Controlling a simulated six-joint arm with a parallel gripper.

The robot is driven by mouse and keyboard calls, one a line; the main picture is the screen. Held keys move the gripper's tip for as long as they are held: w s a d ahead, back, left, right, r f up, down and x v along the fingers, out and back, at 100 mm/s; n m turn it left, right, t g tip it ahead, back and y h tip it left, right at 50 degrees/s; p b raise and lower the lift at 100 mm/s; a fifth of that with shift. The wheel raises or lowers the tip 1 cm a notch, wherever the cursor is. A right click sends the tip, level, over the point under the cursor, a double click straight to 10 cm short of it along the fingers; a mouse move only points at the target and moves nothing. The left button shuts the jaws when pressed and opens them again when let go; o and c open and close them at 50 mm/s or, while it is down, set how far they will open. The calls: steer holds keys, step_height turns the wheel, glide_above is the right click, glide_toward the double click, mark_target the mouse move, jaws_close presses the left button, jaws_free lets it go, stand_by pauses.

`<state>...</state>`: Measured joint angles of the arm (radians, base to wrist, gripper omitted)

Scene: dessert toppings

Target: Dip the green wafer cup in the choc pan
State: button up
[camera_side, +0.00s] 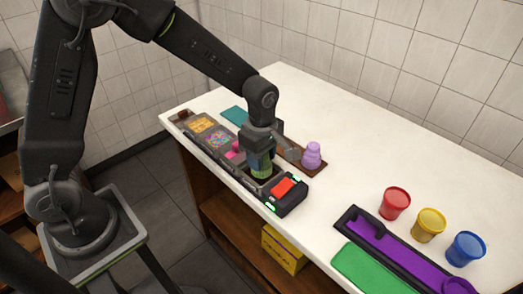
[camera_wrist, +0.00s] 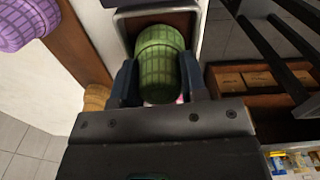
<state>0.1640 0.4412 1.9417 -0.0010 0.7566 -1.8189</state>
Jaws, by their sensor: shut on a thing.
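The green wafer cup (camera_side: 261,171) is held upright between the fingers of my gripper (camera_side: 260,158), which points down. In the wrist view the ribbed green cup (camera_wrist: 160,55) sits between the two dark fingers (camera_wrist: 160,82). The choc pan, a grey-rimmed pan with brown inside (camera_wrist: 126,17), lies directly under the cup. In the side view the cup's lower end is at the pan's opening beside the red block. I cannot tell whether it touches the chocolate.
The topping row holds a yellow pan (camera_side: 202,125), a sprinkle pan (camera_side: 218,140) and pink pieces (camera_side: 234,153). A purple stack (camera_side: 312,155) stands on a brown board (camera_side: 291,154) close by. Red (camera_side: 395,203), yellow (camera_side: 429,224) and blue (camera_side: 465,248) tubs stand at right. The back counter is clear.

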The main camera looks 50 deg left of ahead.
steer(key=shift+f, duration=0.4)
steer(key=shift+f, duration=0.35)
steer(key=shift+f, duration=0.4)
steer(key=shift+r, duration=0.2)
stand_by(1.0)
steer(key=shift+r, duration=1.85)
steer(key=shift+r, duration=2.25)
